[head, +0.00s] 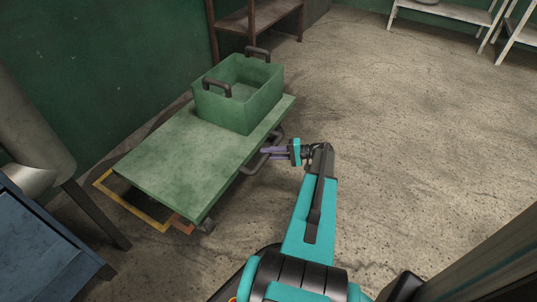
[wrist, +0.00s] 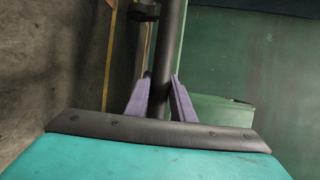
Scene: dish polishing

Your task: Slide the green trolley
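The green trolley (head: 180,152) is a low, flat platform on castors beside the green wall. A dark bar handle (head: 254,170) runs along its right side. My gripper (head: 266,152) reaches this handle from the right. In the wrist view, the dark bar (wrist: 174,45) passes between the two purple fingers of my gripper (wrist: 161,78). They fit closely on both sides, and the gripper looks shut on it. A green open crate (head: 222,106) with dark handles stands on the trolley's far end. The far castors are hidden.
A yellow floor marking (head: 103,184) shows under the trolley's near-left end. A blue cabinet (head: 45,245) stands at the lower left. A brown shelf (head: 262,20) stands behind the trolley. The concrete floor (head: 400,130) to the right is clear, with white benches (head: 440,12) at the back.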

